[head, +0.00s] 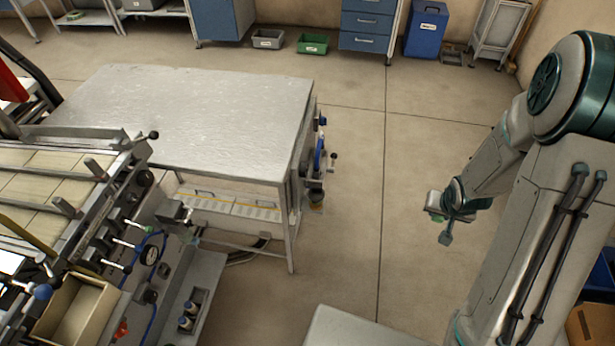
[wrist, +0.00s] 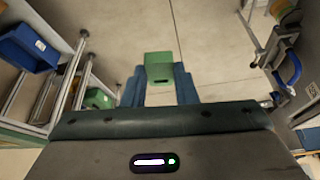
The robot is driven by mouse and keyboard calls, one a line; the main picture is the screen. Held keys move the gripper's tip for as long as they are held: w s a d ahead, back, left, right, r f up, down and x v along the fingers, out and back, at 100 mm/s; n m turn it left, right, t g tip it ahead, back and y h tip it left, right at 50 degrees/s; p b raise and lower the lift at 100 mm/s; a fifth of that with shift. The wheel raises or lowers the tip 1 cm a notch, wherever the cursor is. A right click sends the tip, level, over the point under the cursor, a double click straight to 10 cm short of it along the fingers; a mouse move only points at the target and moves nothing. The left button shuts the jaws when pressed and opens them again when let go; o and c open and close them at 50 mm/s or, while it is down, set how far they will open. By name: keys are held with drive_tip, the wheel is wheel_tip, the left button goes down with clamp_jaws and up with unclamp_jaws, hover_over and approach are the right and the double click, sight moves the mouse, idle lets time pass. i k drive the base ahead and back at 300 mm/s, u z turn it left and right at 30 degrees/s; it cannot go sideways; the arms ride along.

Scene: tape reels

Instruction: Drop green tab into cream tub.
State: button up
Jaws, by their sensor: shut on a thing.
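The green tab (wrist: 159,66) is between the blue fingers of my gripper (wrist: 159,85) in the wrist view, with bare floor beyond it. In the head view my gripper (head: 443,224) hangs over open floor at the right, shut on the tab, of which little shows. An open cream tub (head: 78,309) stands at the lower left of the head view, by the machine. Its inside looks empty. My gripper is far to the right of the tub, with the metal table's side between them.
A bare metal table (head: 205,112) stands at the upper left, with knobs and a blue handle on its right side. The machine (head: 60,190) with levers and a gauge fills the left. A grey surface edge (head: 350,328) is at the bottom. Floor between table and gripper is clear.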

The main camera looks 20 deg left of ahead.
sight(95, 320)
drive_tip(key=z, duration=0.05)
drive_tip(key=i, duration=0.35)
drive_tip(key=u, duration=3.25)
